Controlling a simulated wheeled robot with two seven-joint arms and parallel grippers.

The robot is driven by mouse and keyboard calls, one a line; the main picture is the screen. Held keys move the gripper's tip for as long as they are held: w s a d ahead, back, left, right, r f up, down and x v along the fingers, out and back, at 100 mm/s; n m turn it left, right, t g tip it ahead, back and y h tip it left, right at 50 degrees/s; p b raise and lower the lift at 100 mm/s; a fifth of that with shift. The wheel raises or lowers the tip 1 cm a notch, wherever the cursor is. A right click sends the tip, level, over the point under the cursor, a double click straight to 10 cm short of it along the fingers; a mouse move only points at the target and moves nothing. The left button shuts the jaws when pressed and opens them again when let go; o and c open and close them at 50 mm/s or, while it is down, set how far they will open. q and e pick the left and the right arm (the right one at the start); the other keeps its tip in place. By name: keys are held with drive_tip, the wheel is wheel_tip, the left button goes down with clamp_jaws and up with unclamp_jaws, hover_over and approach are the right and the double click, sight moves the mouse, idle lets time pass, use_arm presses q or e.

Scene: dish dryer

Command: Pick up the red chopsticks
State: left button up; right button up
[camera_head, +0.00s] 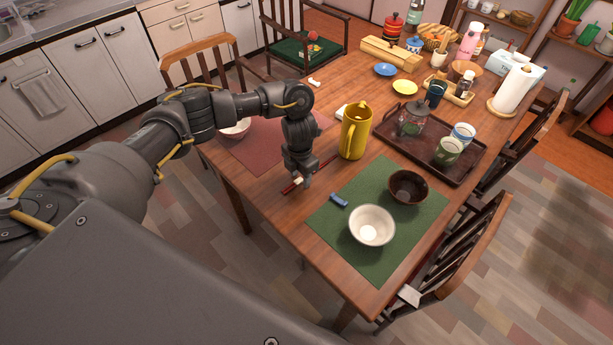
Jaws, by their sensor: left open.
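The red chopsticks (327,162) lie on the wooden table between the red placemat and the green placemat, running from lower left to upper right. My left gripper (300,181) points down right over them and hides their middle part. It is open; whether its fingers stand on both sides of the chopsticks is too small to tell. A small pale piece shows by the fingertips, and I cannot tell what it is. My right gripper is not in view.
A tall yellow mug (355,131) stands close to the right of my left gripper. The green placemat (378,264) holds a white bowl (372,226), a dark bowl (408,187) and a blue piece (338,201). A dark tray (408,150) with cups lies behind.

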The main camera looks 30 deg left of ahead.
use_arm(q)
drive_tip(key=shift+c, duration=0.3)
clamp_jaws()
